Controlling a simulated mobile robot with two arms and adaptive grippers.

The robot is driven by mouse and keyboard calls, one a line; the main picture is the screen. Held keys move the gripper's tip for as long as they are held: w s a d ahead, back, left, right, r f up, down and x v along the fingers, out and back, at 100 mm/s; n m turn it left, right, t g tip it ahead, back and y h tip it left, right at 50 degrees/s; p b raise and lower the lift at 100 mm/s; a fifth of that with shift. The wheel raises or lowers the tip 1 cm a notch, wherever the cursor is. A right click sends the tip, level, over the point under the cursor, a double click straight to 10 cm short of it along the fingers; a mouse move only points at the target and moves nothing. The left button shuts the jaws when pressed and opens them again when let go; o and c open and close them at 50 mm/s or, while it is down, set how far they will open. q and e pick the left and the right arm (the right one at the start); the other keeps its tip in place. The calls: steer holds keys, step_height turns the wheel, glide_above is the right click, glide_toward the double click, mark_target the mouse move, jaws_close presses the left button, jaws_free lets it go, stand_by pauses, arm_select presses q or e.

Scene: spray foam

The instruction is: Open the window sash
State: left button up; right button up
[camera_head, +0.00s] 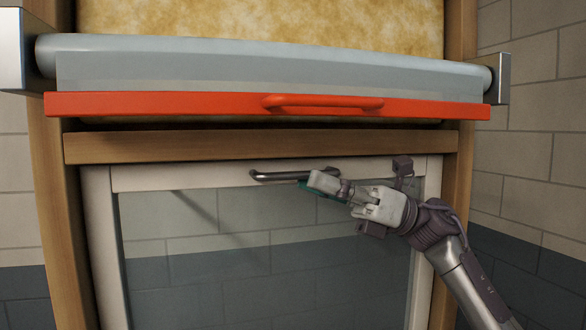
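The window sash (150,183) has a white frame around a glass pane and sits below a wooden crossbar. The sash looks closed, with its top rail close under the crossbar. A dark metal bar handle (272,177) is mounted on the top rail. My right gripper (313,184) reaches in from the lower right, with its fingers at the right part of the handle. The fingers partly cover the handle, so I cannot tell whether they are shut around it or only beside it. My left gripper is not in view.
Above the crossbar (250,146) is a grey roller cover (240,70) with a red bar (180,105) and red handle (322,103). Yellowish foam-like material (270,22) shows above it. Wooden posts stand at both sides, with block walls (535,140) beyond.

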mark_target(293, 176)
steer(key=x, duration=0.3)
steer(key=shift+w+p, duration=0.2)
steer(key=shift+p, duration=0.15)
steer(key=shift+s+a, duration=0.1)
steer(key=shift+a, duration=0.6)
steer(key=shift+d, duration=0.15)
jaws_close()
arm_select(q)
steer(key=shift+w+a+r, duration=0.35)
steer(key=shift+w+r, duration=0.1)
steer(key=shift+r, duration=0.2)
